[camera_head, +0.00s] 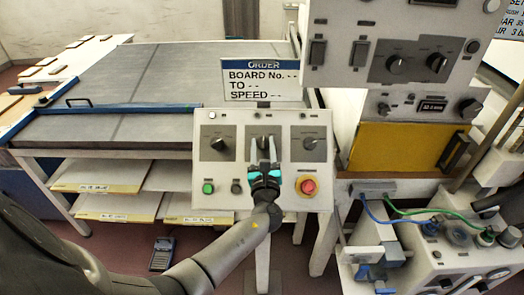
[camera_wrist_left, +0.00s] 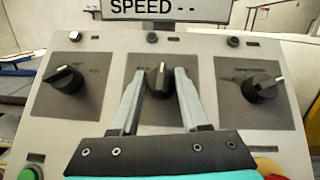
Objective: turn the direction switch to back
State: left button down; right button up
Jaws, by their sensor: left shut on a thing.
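The control panel (camera_head: 217,180) carries a row of three dark rotary knobs on dark plates. My left gripper (camera_head: 264,144) reaches up to the middle knob; its fingers cover most of that knob in the head view. In the left wrist view the middle knob (camera_wrist_left: 159,78) sits between the two fingertips, which are shut on it. Its white mark points about straight up. The left knob (camera_wrist_left: 65,79) and right knob (camera_wrist_left: 262,88) are free on either side. The plate labels are too small to read, so I cannot tell which knob is the direction switch. My right gripper is not in view.
Below the knobs are a green button (camera_head: 208,188) and a red stop button (camera_head: 308,186). An order sign (camera_head: 262,80) stands above the panel. A second panel (camera_head: 345,18) with knobs is at upper right. The flat conveyor table (camera_head: 150,80) lies behind left.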

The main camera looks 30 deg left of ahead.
pick_arm(q)
jog(key=n+g+y+b, duration=0.1)
jog(key=n+g, duration=0.1)
jog(key=n+g+y+b, duration=0.1)
jog(key=n, duration=0.2)
jog(key=n+g+y+b, duration=0.1)
jog(key=n+g+y, duration=0.1)
jog(key=n, duration=0.1)
jog(key=shift+w+d+g+b, duration=0.2)
jog(key=shift+d+g+b, duration=0.1)
jog(key=shift+b, duration=0.05)
jog(key=shift+w+r+n+g+y+b, duration=0.15)
jog(key=shift+n+g+b, duration=0.45)
jog(key=shift+n+g, duration=0.7)
jog(key=shift+n+g+y+b, duration=0.15)
jog(key=shift+n+g+b, duration=0.45)
jog(key=shift+n+g, duration=0.7)
jog(key=shift+n, duration=0.4)
jog(key=shift+c, duration=2)
grip_release()
